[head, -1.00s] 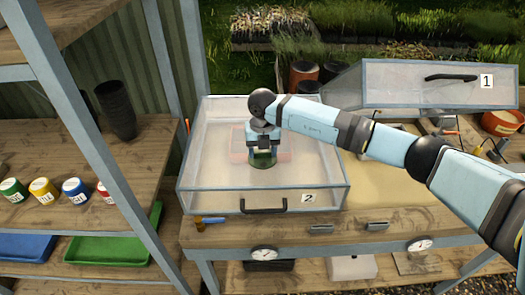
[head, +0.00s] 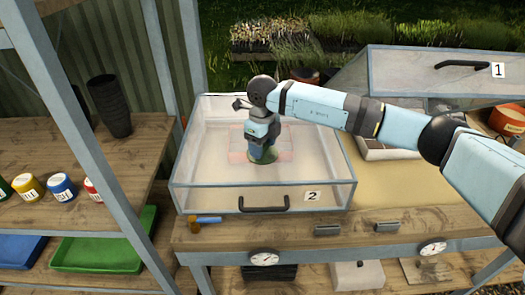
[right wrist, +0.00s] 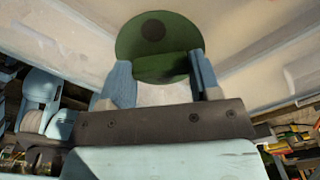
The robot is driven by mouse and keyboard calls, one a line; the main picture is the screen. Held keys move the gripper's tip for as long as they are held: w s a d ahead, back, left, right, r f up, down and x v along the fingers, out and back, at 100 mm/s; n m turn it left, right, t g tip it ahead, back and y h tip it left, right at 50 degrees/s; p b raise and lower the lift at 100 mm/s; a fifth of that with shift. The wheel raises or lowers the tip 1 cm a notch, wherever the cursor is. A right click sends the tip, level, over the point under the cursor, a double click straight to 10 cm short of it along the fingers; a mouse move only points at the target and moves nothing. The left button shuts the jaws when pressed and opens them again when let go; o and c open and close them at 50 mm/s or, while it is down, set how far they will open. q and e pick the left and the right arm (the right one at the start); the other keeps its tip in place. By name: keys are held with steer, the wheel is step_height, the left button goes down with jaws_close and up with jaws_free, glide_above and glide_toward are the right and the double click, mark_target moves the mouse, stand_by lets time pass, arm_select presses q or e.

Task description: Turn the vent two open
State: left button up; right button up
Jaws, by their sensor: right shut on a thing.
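The glazed frame marked 2 (head: 225,190) stands on the bench with its lid down. A round green vent knob (head: 271,156) sits on top of its glass. My right gripper (head: 262,150) points down onto the green knob and is shut on it. In the right wrist view the green disc (right wrist: 150,35) shows a dark round spot, and my two blue fingers stand on either side of its lower part. How far the vent is turned cannot be told. My left gripper is not in view.
The frame marked 1 (head: 420,88) has its lid raised at right. A black handle (head: 263,204) is on frame 2's front. Gauges (head: 264,259) and a small brown-and-blue tool (head: 205,220) are at the front. Shelves with paint pots (head: 62,187) stand at left.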

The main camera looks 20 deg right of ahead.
steer(key=n+b, duration=0.2)
steer(key=n, duration=0.2)
steer(key=shift+f+b, duration=0.1)
steer(key=shift+b, duration=0.3)
steer(key=shift+n+b, duration=0.5)
steer(key=shift+n, duration=1)
arm_select(q)
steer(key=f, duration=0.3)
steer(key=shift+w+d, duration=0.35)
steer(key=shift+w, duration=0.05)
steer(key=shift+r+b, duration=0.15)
steer(key=shift+b, duration=0.15)
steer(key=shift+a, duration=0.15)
arm_select(e)
steer(key=o, duration=0.9)
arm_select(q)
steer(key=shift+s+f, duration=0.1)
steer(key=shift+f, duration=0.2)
